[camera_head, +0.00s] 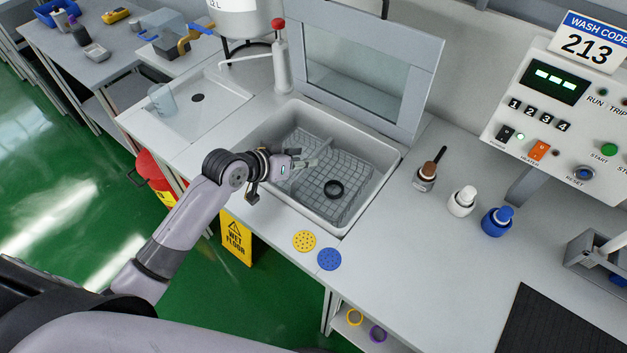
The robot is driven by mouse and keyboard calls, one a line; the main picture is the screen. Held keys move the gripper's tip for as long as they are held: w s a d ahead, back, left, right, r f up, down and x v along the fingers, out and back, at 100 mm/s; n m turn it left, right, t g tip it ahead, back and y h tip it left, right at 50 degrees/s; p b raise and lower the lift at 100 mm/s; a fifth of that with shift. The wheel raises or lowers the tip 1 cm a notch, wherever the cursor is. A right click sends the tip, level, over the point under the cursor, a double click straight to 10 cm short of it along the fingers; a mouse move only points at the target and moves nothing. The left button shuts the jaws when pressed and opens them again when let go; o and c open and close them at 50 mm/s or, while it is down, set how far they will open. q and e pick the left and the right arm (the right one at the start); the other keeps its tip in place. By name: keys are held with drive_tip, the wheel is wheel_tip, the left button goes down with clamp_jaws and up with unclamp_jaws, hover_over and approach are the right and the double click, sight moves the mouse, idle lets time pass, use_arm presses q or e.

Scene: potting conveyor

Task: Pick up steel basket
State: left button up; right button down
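The steel basket (356,197) is a wire mesh basket with a divider, sitting down inside a white rectangular basin in the middle of the camera_head view. A black ring (333,189) lies in it. My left gripper (313,156) reaches in from the left, over the basin's left part and the basket's near-left side. Its two fingers look spread with a gap between them and nothing visible in it. I cannot tell whether they touch the wire. The gripper hides part of the basket's left side. My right gripper is not in view.
The white basin (382,165) has a raised glass-panelled lid (357,75) behind it. A yellow disc (304,240) and a blue disc (329,259) lie at the front edge. Several bottles, including a white one (462,201), stand right. A red-topped dispenser (281,62) stands behind left.

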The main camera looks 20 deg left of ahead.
use_arm(q)
drive_tip(key=shift+x, duration=2.3)
drive_tip(key=shift+s+a+f, duration=0.1)
drive_tip(key=shift+a+f, duration=0.05)
drive_tip(key=shift+f, duration=0.05)
drive_tip(key=shift+c, duration=0.3)
clamp_jaws()
drive_tip(key=shift+r+p, duration=0.1)
drive_tip(key=shift+p, duration=0.2)
